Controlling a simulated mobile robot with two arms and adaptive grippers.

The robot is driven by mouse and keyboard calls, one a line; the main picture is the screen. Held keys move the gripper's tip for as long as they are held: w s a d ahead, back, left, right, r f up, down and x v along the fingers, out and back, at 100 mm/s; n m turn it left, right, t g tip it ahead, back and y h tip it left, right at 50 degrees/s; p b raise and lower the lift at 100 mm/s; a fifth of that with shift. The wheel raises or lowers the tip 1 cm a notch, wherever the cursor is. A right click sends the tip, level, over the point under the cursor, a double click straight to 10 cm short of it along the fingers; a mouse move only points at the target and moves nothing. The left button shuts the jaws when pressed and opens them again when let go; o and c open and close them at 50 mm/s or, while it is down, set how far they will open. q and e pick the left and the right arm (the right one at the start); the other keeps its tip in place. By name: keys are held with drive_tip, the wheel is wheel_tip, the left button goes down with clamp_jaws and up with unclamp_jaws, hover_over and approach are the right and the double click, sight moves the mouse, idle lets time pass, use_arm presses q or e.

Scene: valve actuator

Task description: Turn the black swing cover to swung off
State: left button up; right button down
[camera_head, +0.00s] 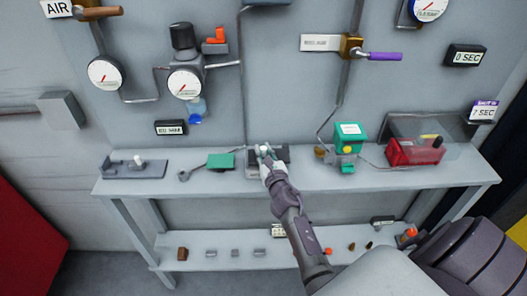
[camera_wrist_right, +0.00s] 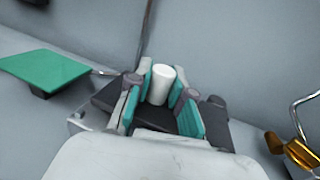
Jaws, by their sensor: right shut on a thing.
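The black swing cover (camera_head: 283,154) is a dark flat plate on a light block, at the middle of the workbench shelf. It also shows in the right wrist view (camera_wrist_right: 215,127), with a white upright knob (camera_wrist_right: 160,84) on it. My right gripper (camera_head: 266,153) reaches the cover from the front. In the wrist view its teal-padded fingers (camera_wrist_right: 163,98) stand on both sides of the knob and are shut on it. The fingers and palm hide part of the cover and what lies under it. My left gripper is not in view.
A green flap (camera_head: 221,160) lies just left of the cover. A green box (camera_head: 349,135) and a red box (camera_head: 415,151) stand to the right. A dark plate with a white knob (camera_head: 137,162) is at the far left. Gauges and pipes hang on the wall behind.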

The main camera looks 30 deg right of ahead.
drive_tip(key=shift+s, duration=0.1)
